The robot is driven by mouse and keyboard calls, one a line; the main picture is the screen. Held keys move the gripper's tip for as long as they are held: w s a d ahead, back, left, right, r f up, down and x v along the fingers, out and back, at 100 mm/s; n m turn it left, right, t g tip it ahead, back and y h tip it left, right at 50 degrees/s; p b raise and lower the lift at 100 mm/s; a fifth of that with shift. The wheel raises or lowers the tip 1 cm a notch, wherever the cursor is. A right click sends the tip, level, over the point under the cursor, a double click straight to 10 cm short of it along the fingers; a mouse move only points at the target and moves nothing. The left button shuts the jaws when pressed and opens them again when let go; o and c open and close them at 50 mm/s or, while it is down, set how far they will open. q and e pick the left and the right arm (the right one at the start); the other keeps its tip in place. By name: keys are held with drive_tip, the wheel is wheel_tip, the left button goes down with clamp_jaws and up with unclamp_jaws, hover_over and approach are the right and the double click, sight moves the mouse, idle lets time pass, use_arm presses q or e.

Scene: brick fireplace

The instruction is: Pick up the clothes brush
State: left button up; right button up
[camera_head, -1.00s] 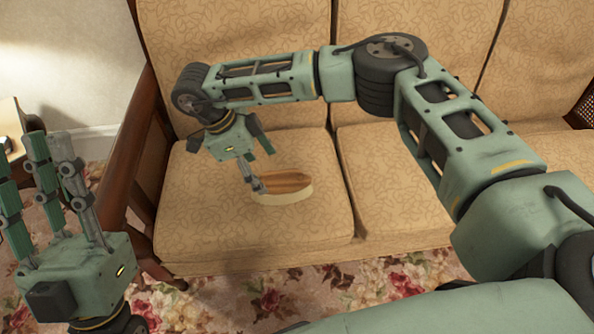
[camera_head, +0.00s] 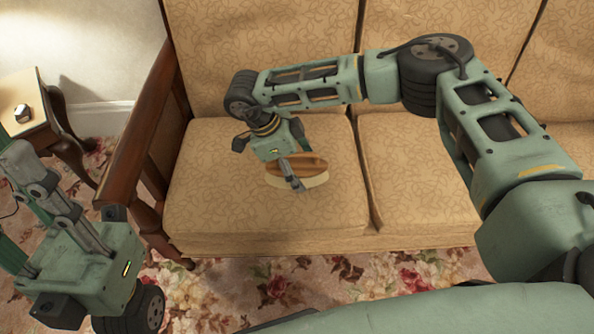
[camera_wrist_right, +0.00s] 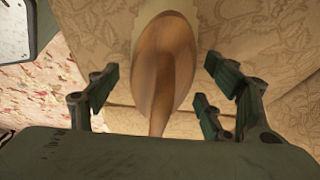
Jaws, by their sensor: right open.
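The clothes brush (camera_head: 311,166) has a brown wooden back and pale bristles, and lies on the left seat cushion of the sofa. My right gripper (camera_head: 291,178) is over it, with one grey finger in front of its near side. In the right wrist view the brush (camera_wrist_right: 165,62) lies between the spread fingers of the open right gripper (camera_wrist_right: 168,98), its narrow handle running toward the palm. No finger visibly grips it. My left gripper (camera_head: 30,205) is at the left edge, away from the brush, its fingers upright and partly cut off.
The tan patterned sofa (camera_head: 250,215) has a wooden armrest (camera_head: 160,115) on its left. A small wooden side table (camera_head: 22,122) with a small object on it stands at the far left. Floral carpet (camera_head: 330,280) covers the floor. The middle cushion (camera_head: 415,185) is clear.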

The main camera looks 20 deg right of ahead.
drive_tip(key=shift+c, duration=0.3)
drive_tip(key=c, duration=1.3)
drive_tip(key=shift+o, duration=0.2)
drive_tip(key=shift+r, duration=0.1)
